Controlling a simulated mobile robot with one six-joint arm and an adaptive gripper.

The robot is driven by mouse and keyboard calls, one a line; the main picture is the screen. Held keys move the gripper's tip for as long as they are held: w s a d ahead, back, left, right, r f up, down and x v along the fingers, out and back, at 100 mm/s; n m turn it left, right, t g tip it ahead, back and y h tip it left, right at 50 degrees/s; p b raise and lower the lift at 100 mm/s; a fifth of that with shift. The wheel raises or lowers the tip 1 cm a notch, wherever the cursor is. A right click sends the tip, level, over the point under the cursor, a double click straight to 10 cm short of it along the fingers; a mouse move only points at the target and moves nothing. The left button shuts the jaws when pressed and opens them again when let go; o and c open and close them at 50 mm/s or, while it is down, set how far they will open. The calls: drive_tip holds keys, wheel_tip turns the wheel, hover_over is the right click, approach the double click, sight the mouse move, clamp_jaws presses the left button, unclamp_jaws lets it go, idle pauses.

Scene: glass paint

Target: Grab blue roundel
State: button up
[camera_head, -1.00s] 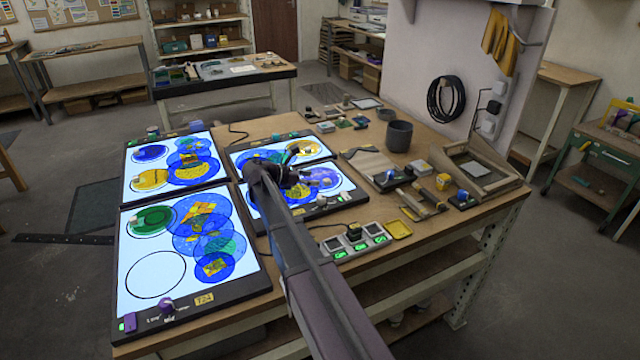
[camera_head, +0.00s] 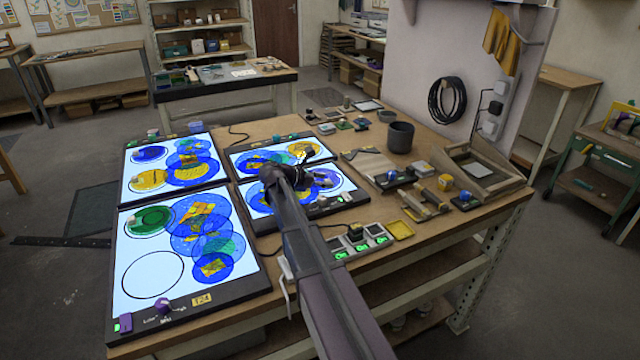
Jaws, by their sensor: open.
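Several blue roundels lie on lit panels. One blue disc (camera_head: 149,154) sits in a ring on the back left panel, apart from an overlapping blue cluster (camera_head: 193,158). Another overlapping blue cluster (camera_head: 208,240) covers the right half of the front left panel (camera_head: 240,289). More blue discs (camera_head: 258,198) lie on the right panels, partly hidden by my arm. I cannot tell which roundel is the named one. My gripper (camera_head: 318,180) is open over the right panels, near a blue-violet disc (camera_head: 328,179). Its fingertips are small and dark, and contact is unclear.
An empty ring (camera_head: 153,274) shows on the front left panel. A dark cup (camera_head: 399,137), small blocks and a wooden frame (camera_head: 478,172) stand on the right of the bench. A socket strip (camera_head: 358,240) with green lights lies at the front edge.

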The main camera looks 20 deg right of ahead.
drive_tip(key=shift+x, duration=0.95)
clamp_jaws()
